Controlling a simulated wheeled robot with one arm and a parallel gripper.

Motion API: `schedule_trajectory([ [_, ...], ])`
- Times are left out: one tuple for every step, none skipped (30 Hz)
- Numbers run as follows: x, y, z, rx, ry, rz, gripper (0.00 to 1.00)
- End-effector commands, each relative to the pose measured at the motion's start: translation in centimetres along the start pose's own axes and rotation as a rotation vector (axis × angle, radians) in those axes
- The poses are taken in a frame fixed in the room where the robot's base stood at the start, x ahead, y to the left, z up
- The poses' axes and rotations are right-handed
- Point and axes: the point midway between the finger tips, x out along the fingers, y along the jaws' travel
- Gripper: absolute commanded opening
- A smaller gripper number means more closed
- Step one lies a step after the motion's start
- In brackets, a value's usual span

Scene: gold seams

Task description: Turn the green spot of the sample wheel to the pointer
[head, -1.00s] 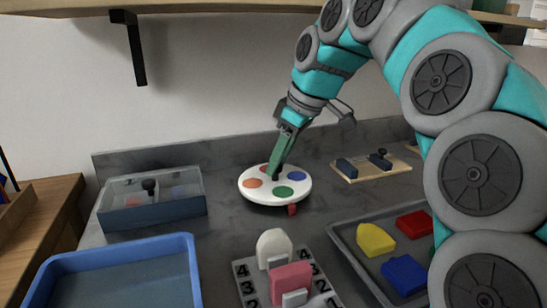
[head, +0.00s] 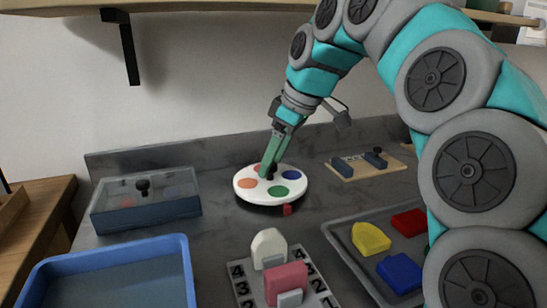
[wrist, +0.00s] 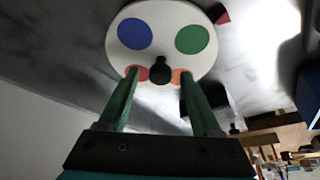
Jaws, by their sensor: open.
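The sample wheel (head: 243,173), a white disc with orange, green, blue and red spots, lies at the back of the counter. The red pointer (head: 287,210) is at its front edge; it also shows in the wrist view (wrist: 222,16). The green spot (head: 278,191) is on the pointer's side, roughly in line from hub to pointer; it also shows in the wrist view (wrist: 192,39). My gripper (head: 267,175) is open over the wheel. In the wrist view its fingertips stand on either side of the black centre knob (wrist: 160,70), with gaps, partly covering the orange and red spots.
A lidded, see-through box (head: 146,208) stands left of the wheel and a blue tray (head: 115,240) in front of it. A wooden board with dark blocks (head: 366,164) is at right. A grey tray of coloured pieces (head: 345,240) and a numbered board (head: 243,285) are in front.

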Motion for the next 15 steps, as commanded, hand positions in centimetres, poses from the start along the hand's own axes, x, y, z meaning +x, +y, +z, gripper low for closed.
schedule_trajectory([
  [0.0, 0.0, 0.0, 0.000, 0.000, 0.000, 0.66],
  [0.0, 0.0, 0.0, 0.000, 0.000, 0.000, 0.66],
  [-0.1, 0.0, 0.0, 0.000, 0.000, 0.000, 0.66],
  [-0.1, 0.0, 0.0, 0.000, 0.000, 0.000, 0.66],
  [-0.2, 0.0, 0.0, 0.000, 0.000, 0.000, 0.66],
  [-0.4, 0.0, 0.0, 0.000, -0.001, -0.001, 0.66],
  [-0.6, 0.0, 0.0, 0.000, -0.001, -0.001, 0.66],
  [-0.8, 0.0, 0.0, 0.000, -0.001, -0.001, 0.66],
  [-1.1, 0.0, 0.0, 0.000, -0.001, -0.001, 0.66],
  [-1.3, 0.0, 0.4, 0.001, 0.000, 0.000, 0.66],
  [-1.5, 0.0, 1.0, 0.001, 0.001, 0.000, 0.66],
  [-1.9, 0.0, 1.7, 0.002, 0.001, 0.002, 0.66],
  [-2.1, 0.0, 2.2, 0.002, 0.002, 0.002, 0.66],
  [-2.3, 0.0, 2.7, 0.002, 0.003, 0.003, 0.66],
  [-2.6, 0.0, 3.4, 0.001, 0.003, 0.003, 0.66],
])
